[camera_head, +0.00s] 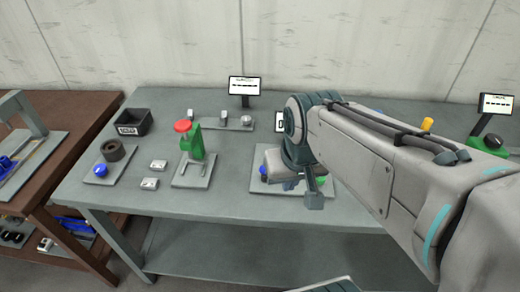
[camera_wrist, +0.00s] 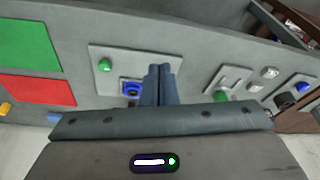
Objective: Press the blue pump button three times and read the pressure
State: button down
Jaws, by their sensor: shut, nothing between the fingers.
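The blue pump button (camera_wrist: 131,88) sits in a blue-rimmed square on a pale plate (camera_wrist: 112,52) in the wrist view. A green round knob (camera_wrist: 105,65) is on the same plate. In the head view the plate (camera_head: 258,157) is partly hidden by my arm, with a little of the blue button (camera_head: 264,180) showing. My gripper (camera_wrist: 160,68) is shut and empty, its fingers over the plate, just right of the button in the wrist view. I cannot tell whether they touch anything. A small display (camera_head: 280,121) behind the plate is mostly hidden; its reading is not legible.
A stand with a red knob and green body (camera_head: 196,145) is left of the plate. A black bin (camera_head: 133,122), a black ring (camera_head: 113,151) and two small pale blocks (camera_head: 150,183) lie further left. A screen (camera_head: 244,86) stands behind. Green (camera_wrist: 28,38) and red (camera_wrist: 38,91) panels show in the wrist view.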

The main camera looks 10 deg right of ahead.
jog(key=w+m+g+b, duration=0.2)
jog(key=w+m+g, duration=0.1)
jog(key=w, duration=1.7)
jog(key=shift+f, duration=0.3)
notch_tip(320, 180, down, 14)
jog(key=shift+f+p, duration=0.1)
jog(key=shift+p, duration=0.5)
